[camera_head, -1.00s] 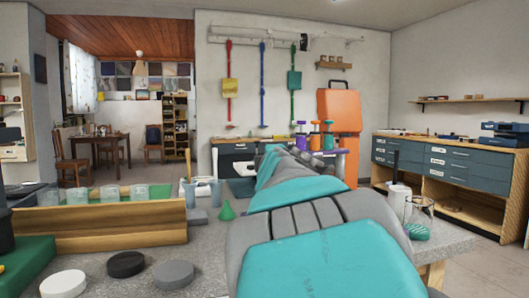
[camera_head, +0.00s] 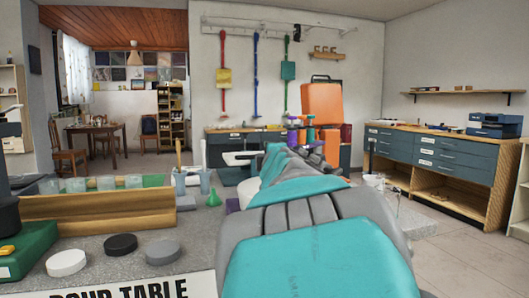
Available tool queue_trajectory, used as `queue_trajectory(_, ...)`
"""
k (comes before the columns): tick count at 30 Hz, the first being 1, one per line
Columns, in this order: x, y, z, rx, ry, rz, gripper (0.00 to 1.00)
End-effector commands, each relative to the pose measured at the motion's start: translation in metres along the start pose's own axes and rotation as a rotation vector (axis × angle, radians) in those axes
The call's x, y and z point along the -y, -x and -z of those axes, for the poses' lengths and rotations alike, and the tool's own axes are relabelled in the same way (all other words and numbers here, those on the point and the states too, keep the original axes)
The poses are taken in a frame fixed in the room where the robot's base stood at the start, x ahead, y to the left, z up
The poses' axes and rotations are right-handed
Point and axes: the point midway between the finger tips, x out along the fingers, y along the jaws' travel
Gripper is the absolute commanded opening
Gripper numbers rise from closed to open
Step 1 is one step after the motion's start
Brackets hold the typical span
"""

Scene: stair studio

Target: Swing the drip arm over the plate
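I cannot clearly make out the drip arm or the plate in the head view. My teal and grey arm runs from the bottom centre away over the worktop and covers much of its middle. My gripper is not visible; the far end of my arm is hidden behind its nearer links. A pale flat piece (camera_head: 241,157) shows just left of the arm's far part; I cannot tell what it is.
A "POUR TABLE" sign (camera_head: 130,291) is at front. Floor at right (camera_head: 455,245) is clear.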

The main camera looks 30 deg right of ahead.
Motion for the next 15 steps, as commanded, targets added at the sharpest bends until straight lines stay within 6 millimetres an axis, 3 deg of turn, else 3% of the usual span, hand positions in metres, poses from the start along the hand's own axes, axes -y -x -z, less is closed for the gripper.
queue_trajectory(14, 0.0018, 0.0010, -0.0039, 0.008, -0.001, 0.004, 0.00)
queue_trajectory(15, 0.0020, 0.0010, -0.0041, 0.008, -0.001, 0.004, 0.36)
